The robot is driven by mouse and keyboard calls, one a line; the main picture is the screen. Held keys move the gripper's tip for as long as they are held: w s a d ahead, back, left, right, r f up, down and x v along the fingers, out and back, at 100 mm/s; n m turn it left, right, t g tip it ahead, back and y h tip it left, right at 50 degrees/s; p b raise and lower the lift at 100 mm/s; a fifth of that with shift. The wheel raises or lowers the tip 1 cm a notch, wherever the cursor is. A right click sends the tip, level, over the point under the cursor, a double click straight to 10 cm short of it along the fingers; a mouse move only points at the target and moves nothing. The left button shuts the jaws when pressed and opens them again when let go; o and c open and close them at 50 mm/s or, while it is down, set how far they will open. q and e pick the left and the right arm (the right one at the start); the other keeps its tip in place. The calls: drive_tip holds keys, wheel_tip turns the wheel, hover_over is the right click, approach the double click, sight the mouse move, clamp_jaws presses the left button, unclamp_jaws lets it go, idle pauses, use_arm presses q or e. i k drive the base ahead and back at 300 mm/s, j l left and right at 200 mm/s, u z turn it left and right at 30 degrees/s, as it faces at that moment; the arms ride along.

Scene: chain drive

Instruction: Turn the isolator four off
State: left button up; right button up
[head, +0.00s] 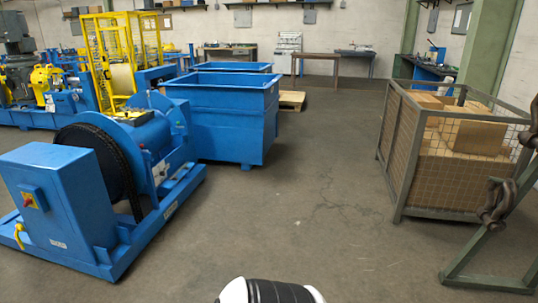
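The cabinet is at the near end of a blue chain drive machine, beside a large dark wheel (92,165). A yellow lever-like part (19,236) sits low at the cabinet's left edge. Neither of my grippers is in view.
Blue bins (225,125) stand behind the machine. A mesh crate of cardboard boxes (405,165) and a green frame with dark hooks (487,280) stand at the right. The concrete floor (300,190) between is clear. A yellow cage (120,60) is further back left.

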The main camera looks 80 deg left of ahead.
sight(28, 201)
drive_tip(key=u, duration=4.4)
drive_tip(key=i+j+z, duration=0.1)
drive_tip(key=z, duration=0.45)
drive_tip(key=i+j+z, duration=0.2)
drive_tip(key=i+j, duration=0.2)
drive_tip(key=i+j+z, duration=0.25)
drive_tip(key=i+j, duration=0.15)
drive_tip(key=i+j+z, duration=0.2)
drive_tip(key=j, duration=0.45)
drive_tip(key=i, duration=0.1)
